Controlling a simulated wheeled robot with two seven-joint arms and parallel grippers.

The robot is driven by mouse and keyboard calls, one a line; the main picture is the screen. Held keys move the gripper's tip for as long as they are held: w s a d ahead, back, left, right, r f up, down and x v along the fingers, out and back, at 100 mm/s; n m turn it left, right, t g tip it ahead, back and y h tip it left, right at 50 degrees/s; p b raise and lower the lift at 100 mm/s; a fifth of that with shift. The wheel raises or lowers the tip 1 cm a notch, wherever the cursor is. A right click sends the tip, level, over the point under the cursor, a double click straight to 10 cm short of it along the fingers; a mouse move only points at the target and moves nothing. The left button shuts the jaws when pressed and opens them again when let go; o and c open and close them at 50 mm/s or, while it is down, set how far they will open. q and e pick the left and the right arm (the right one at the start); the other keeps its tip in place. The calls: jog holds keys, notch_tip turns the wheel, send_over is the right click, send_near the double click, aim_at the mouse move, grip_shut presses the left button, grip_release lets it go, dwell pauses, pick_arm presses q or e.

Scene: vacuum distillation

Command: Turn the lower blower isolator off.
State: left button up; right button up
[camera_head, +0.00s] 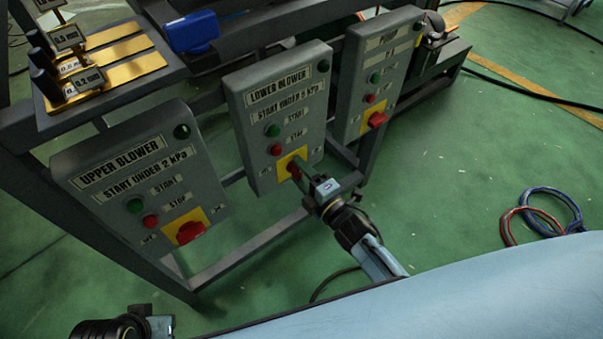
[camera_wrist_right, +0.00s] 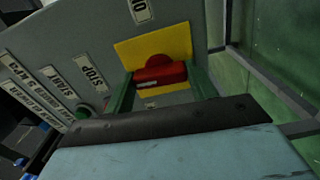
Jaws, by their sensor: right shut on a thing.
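The lower blower panel (camera_head: 255,105) is a grey box with a green start button, a red stop button and a yellow plate. Its red isolator handle (camera_wrist_right: 160,73) sits on the yellow plate (camera_wrist_right: 152,50) in the right wrist view. In the head view the handle is mostly hidden by my right gripper (camera_head: 296,175). The right gripper's green fingers (camera_wrist_right: 162,90) stand on either side of the handle and are shut on it. My left arm shows only at the bottom left of the head view; its fingers are out of view.
The upper blower panel (camera_head: 140,185) with its own red isolator handle (camera_head: 190,232) stands to the left. The pump panel (camera_head: 378,75) with another red handle (camera_head: 377,119) stands to the right. Coiled red and blue cables (camera_head: 540,212) lie on the green floor.

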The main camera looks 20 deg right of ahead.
pick_arm(q)
jog(key=shift+d+r, duration=0.1)
jog(key=shift+r, duration=0.1)
pick_arm(e)
jog(key=shift+n, duration=0.3)
pick_arm(q)
jog(key=shift+s+d, duration=0.15)
jog(key=shift+s, duration=0.05)
pick_arm(e)
jog(key=o, duration=1)
pick_arm(q)
jog(key=shift+w, duration=0.15)
pick_arm(e)
jog(key=shift+s+d, duration=0.15)
jog(key=shift+s, duration=0.2)
pick_arm(q)
jog(key=a+f+p, duration=0.2)
jog(key=a+f, duration=0.1)
jog(key=f, duration=0.3)
jog(key=shift+s+f+p, duration=0.35)
jog(key=shift+f+p, duration=0.05)
pick_arm(e)
jog(key=v, duration=1.2)
jog(key=shift+s+d, duration=0.1)
jog(key=shift+s, duration=0.2)
pick_arm(q)
jog(key=shift+a, duration=0.1)
